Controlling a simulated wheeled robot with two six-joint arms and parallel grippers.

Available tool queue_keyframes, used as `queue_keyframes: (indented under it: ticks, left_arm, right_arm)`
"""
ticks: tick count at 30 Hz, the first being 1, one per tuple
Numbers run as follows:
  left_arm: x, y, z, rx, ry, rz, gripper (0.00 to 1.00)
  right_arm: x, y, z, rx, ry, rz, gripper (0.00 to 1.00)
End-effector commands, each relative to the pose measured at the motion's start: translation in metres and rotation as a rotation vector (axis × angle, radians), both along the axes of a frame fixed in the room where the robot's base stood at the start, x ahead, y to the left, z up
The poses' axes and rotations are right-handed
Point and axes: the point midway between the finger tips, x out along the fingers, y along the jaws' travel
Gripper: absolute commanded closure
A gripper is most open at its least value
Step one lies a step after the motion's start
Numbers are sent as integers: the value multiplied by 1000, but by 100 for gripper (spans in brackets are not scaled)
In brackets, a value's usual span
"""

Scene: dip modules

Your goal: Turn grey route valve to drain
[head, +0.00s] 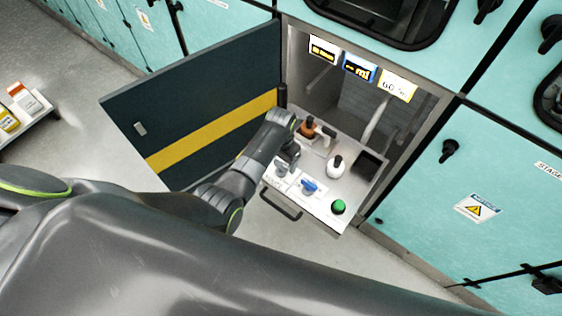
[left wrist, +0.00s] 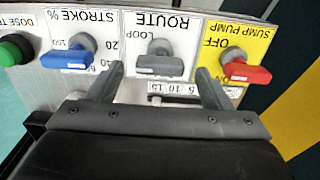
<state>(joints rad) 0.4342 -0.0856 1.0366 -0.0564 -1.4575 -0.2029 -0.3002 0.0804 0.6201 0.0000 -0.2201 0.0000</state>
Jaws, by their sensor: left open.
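The grey route valve (left wrist: 160,66) is in the middle of the left wrist view, under an upside-down ROUTE label with LOOP printed beside its knob. Its bar handle lies across the picture, level. My left gripper (left wrist: 159,76) is open, one finger near each end of the handle; I cannot tell whether they reach around it. No drain marking is readable. My right gripper is not in view.
A blue stroke knob (left wrist: 68,57) and a red sump pump handle (left wrist: 246,73) flank the valve. A green button (left wrist: 14,49) sits farther along. Bottles, including a white one (head: 336,167), stand behind the controls. An open dark door (head: 190,95) is left of the arm.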

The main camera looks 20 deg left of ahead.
Motion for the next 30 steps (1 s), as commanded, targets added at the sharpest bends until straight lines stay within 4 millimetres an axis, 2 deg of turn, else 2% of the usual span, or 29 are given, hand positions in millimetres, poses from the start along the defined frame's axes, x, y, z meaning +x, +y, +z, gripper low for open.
queue_keyframes:
  ticks: [6,16,26,30]
  left_arm:
    - [0,0,-14,0,1,0,27]
    - [0,0,-16,0,-1,0,29]
    - [0,0,-16,0,0,0,72]
    - [0,0,-16,0,0,4,72]
  right_arm:
    - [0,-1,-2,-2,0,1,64]
    - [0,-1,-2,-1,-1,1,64]
    - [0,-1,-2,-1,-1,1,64]
    - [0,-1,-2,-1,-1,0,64]
